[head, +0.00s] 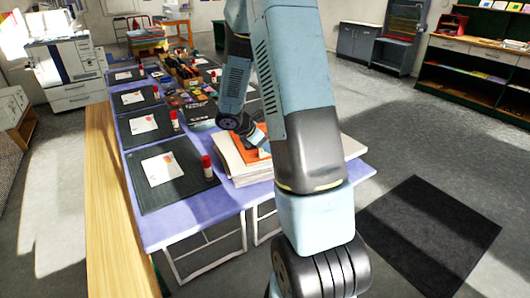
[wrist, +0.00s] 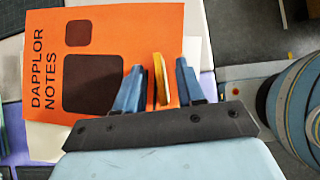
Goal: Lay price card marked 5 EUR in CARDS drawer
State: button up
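My gripper (wrist: 160,66) is over an orange booklet (wrist: 105,28) printed DAPPLOR NOTES in the wrist view. Its two blue fingers stand apart. A thin yellow and pale piece (wrist: 161,78), seen nearly edge-on, is between them, with orange showing on both sides of it. It may be a card; no 5 EUR marking can be read. In the head view my gripper (head: 262,146) is at the orange booklet (head: 246,137) on a paper stack, partly hidden by my arm. No drawer marked CARDS can be read; drawer fronts show on the right shelf unit (head: 490,52).
The lilac table (head: 200,213) holds dark mats (head: 143,195) with white sheets and red-capped glue sticks (head: 207,168). A wooden ledge (head: 105,200) runs along its left. A grey cabinet (head: 357,42) stands at the back. A black floor mat (head: 430,235) lies on open floor at right.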

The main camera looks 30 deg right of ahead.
jog(key=shift+x, duration=1.2)
jog(key=shift+c, duration=0.3)
grip_shut()
